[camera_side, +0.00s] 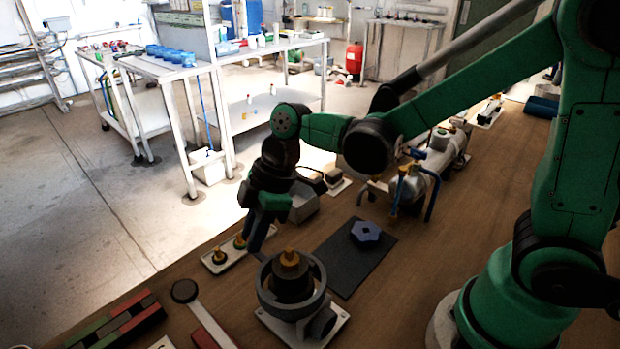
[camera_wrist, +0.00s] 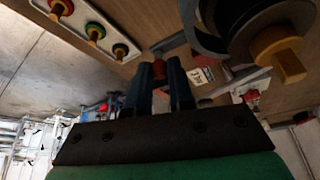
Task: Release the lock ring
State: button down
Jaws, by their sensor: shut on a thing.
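The reactor housing stands upright on a pale base plate, with the grey lock ring (camera_side: 265,290) around its top. A dark plug with an orange-yellow knob (camera_side: 290,257) sits inside the ring; the knob also shows in the wrist view (camera_wrist: 284,58). My gripper (camera_side: 257,250) reaches down at the ring's far left side. In the wrist view my gripper (camera_wrist: 158,68) has its two dark blue fingers closed about a small orange-brown handle end (camera_wrist: 157,69). A grey bar beside it appears to lead to the ring. The exact finger contact is partly hidden.
A blue star-shaped knob (camera_side: 365,232) lies on a dark mat (camera_side: 345,269) to the right. A pale tray (camera_side: 216,262) with small round parts sits just behind my gripper. Red and green blocks (camera_side: 122,322) and a round-headed tool (camera_side: 185,291) lie at front left.

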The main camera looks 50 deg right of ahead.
jog(key=shift+d+m, duration=0.15)
jog(key=shift+m, duration=0.15)
dwell(0.8)
jog(key=shift+s+d+m+t+h, duration=0.4)
jog(key=shift+d+m, duration=0.35)
jog(key=shift+m, duration=0.6)
jog(key=shift+s+d+m+t+h, duration=0.35)
jog(key=shift+d+m, duration=0.45)
jog(key=shift+m, duration=0.6)
jog(key=shift+s+d+m+t+h, duration=0.35)
jog(key=shift+d+m+t, duration=0.3)
jog(key=shift+m, duration=0.7)
jog(key=shift+s+d, duration=0.15)
jog(key=shift+d, duration=0.1)
jog(key=c, duration=0.8)
grip_release()
jog(key=shift+r, duration=0.1)
jog(key=shift+v, duration=2.7)
jog(key=shift+m, duration=0.3)
